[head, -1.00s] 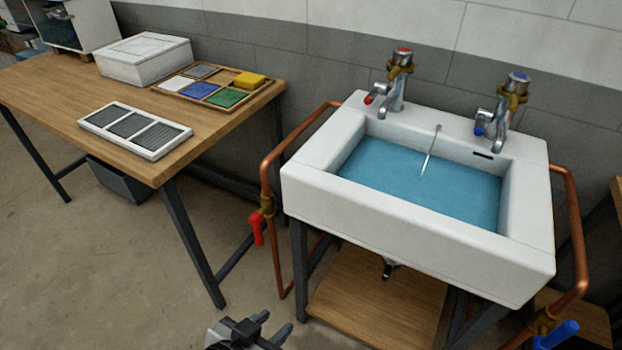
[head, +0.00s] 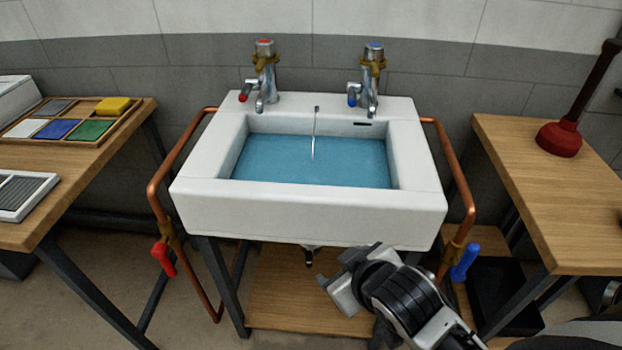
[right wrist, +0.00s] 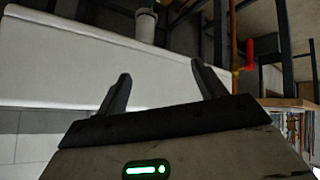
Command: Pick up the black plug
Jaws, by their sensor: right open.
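I see no black plug in either view. A thin metal chain (head: 316,132) hangs from the back ledge of the white sink (head: 308,213) and enters the blue water (head: 270,162); its lower end is hidden. My right gripper (head: 345,282) is in front of and below the sink's front edge, outside the basin. In the right wrist view its two fingers (right wrist: 162,85) stand apart with nothing between them, close to the sink's white wall (right wrist: 75,60). My left gripper is not in view.
A red-marked tap (head: 265,75) and a blue-marked tap (head: 369,85) stand behind the basin. Copper pipes with a red lever (head: 163,259) and a blue lever (head: 465,262) flank it. A plunger (head: 559,138) stands on the right bench. The left bench holds a tray of coloured sponges (head: 75,131).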

